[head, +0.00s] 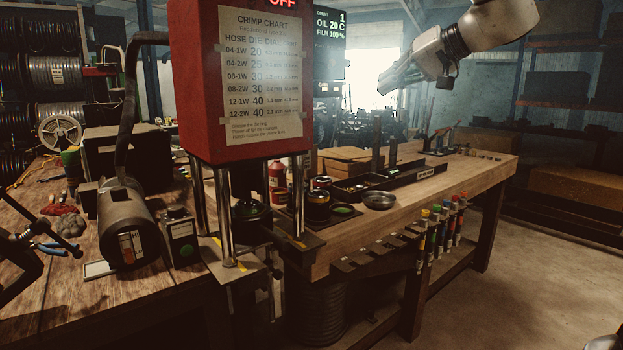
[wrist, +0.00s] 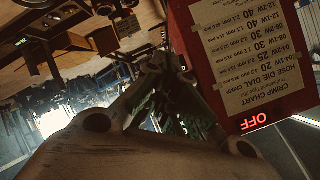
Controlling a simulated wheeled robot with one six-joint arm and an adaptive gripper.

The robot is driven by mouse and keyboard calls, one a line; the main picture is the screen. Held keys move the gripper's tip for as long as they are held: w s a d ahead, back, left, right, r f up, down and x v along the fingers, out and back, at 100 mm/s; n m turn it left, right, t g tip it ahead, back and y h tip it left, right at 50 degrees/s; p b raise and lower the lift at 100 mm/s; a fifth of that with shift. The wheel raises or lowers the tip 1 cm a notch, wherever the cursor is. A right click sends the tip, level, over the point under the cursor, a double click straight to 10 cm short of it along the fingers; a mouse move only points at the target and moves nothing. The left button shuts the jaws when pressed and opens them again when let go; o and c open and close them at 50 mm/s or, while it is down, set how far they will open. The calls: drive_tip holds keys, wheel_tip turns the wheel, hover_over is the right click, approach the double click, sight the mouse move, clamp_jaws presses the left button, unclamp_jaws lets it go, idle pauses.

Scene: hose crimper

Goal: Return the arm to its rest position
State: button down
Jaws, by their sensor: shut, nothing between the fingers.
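My arm reaches in from the upper right in the head view, and my gripper (head: 388,85) hangs in the air above the workbench (head: 478,178), pointing left. In the wrist view my gripper (wrist: 163,62) is shut with its fingertips together and nothing between them. The red hose crimper (head: 243,85) with its paper crimp chart stands left of my gripper, apart from it in the head view. The crimper also shows upside down at the right of the wrist view (wrist: 285,20). Its display reads OFF.
A metal dish (head: 379,200), a black tray (head: 418,175) and tins stand on the bench below. Colored markers (head: 434,232) hang at its front edge. A wooden table (head: 120,290) with a motor (head: 128,222) is at left.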

drive_tip(key=s+d+f+g+h, duration=0.1)
drive_tip(key=s+d+f+h, duration=0.2)
drive_tip(key=s+d+f, duration=0.2)
drive_tip(key=s+d+f+g+h, duration=0.2)
drive_tip(key=s+d+f, duration=0.4)
drive_tip(key=s+f, duration=0.6)
drive_tip(key=s+d+f+g+h, duration=0.2)
drive_tip(key=s+d+f, duration=0.4)
drive_tip(key=s+f, duration=0.3)
drive_tip(key=shift+s+d+h, duration=0.2)
drive_tip(key=shift+s+h, duration=0.6)
drive_tip(key=shift+s, duration=0.35)
drive_tip(key=c, duration=2.2)
unclamp_jaws()
